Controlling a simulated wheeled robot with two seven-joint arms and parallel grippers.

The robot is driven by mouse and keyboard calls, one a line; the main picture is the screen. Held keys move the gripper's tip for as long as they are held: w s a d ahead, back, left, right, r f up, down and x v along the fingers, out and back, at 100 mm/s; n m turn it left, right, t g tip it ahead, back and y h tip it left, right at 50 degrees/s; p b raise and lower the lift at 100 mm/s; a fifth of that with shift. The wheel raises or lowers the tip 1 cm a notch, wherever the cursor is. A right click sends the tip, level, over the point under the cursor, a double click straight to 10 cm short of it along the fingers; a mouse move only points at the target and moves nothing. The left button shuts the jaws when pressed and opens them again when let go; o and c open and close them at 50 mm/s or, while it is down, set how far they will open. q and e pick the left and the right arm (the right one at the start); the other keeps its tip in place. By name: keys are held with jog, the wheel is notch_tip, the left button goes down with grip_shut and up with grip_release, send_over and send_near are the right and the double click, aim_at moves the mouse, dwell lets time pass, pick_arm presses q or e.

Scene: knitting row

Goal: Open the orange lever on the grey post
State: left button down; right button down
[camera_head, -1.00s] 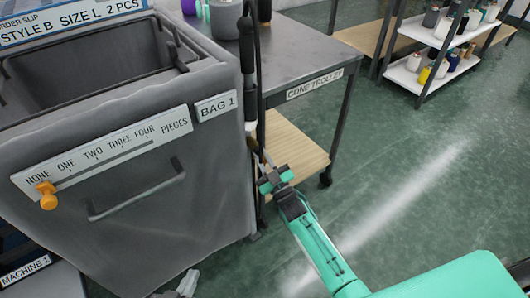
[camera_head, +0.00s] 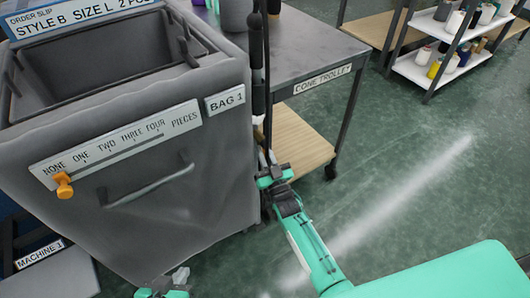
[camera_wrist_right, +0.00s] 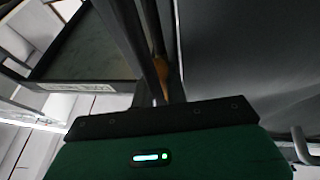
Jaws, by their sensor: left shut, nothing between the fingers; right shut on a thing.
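The dark grey post (camera_head: 258,65) stands upright at the right side of the grey bag, in front of the trolley. My right gripper (camera_head: 266,163) is low beside this post. In the right wrist view its fingers (camera_wrist_right: 160,85) are shut on a small orange piece, which looks like the orange lever (camera_wrist_right: 161,68). In the head view the lever is mostly hidden by the post and gripper, so its angle cannot be told. My left gripper (camera_head: 162,291) is at the bottom edge, partly cut off, shut and empty.
The grey bag (camera_head: 150,215) has an orange slider knob (camera_head: 64,186) at NONE on its label strip. The cone trolley (camera_head: 310,60) stands close behind the post. A cone rack (camera_head: 440,70) is at the back right. The floor on the right is clear.

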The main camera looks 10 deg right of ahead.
jog(key=c, duration=1.4)
grip_release()
